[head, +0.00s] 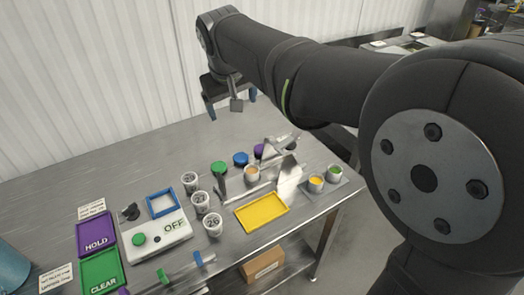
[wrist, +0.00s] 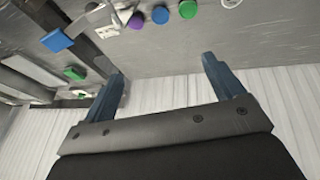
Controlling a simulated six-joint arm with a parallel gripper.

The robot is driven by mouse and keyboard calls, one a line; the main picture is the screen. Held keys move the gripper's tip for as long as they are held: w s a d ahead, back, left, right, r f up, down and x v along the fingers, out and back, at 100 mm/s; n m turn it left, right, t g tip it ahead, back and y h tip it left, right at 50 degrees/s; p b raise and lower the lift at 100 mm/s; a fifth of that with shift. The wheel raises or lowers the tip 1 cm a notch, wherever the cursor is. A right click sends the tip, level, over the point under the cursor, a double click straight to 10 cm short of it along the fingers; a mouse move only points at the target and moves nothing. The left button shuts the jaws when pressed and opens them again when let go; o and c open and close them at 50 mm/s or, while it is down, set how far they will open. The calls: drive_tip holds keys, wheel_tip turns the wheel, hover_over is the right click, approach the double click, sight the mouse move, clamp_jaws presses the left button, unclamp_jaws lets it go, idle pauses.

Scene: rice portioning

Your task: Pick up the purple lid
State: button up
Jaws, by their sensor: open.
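The purple lid (head: 259,151) is a small round disc at the right end of a row with a blue lid (head: 240,159) and a green lid (head: 219,168). A metal fixture stands close beside it. In the wrist view the purple lid (wrist: 137,22) is near the top edge, left of the blue lid (wrist: 160,14) and green lid (wrist: 188,8). My gripper (head: 232,104) is open and empty, well above the table and behind the lids. In the wrist view its blue fingers (wrist: 163,66) are spread wide, with no lid between them.
A yellow tray (head: 262,232), several white cups (head: 200,201) and a white device marked OFF (head: 158,236) stand in front. Purple HOLD (head: 97,232) and green CLEAR (head: 102,272) mats lie at left. Small filled cups (head: 316,185) stand at right. The table's back left is clear.

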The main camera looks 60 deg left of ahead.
drive_tip(key=shift+c, duration=0.8)
drive_tip(key=n+g+h, duration=0.3)
hover_over(261, 148)
drive_tip(key=d, duration=0.1)
drive_tip(key=f, duration=2.2)
drive_tip(key=shift+w+d+f, duration=0.2)
drive_tip(key=shift+f, duration=0.2)
drive_tip(key=shift+s+a+f, duration=0.1)
drive_tip(key=shift+a+f, duration=0.1)
drive_tip(key=shift+f, duration=0.85)
drive_tip(key=shift+w+a+f, duration=0.1)
drive_tip(key=shift+a+f, duration=0.05)
drive_tip(key=shift+f, duration=0.85)
drive_tip(key=shift+s+a+f, duration=0.1)
drive_tip(key=shift+a+f, duration=0.1)
drive_tip(key=shift+f, duration=0.85)
drive_tip(key=c, duration=1)
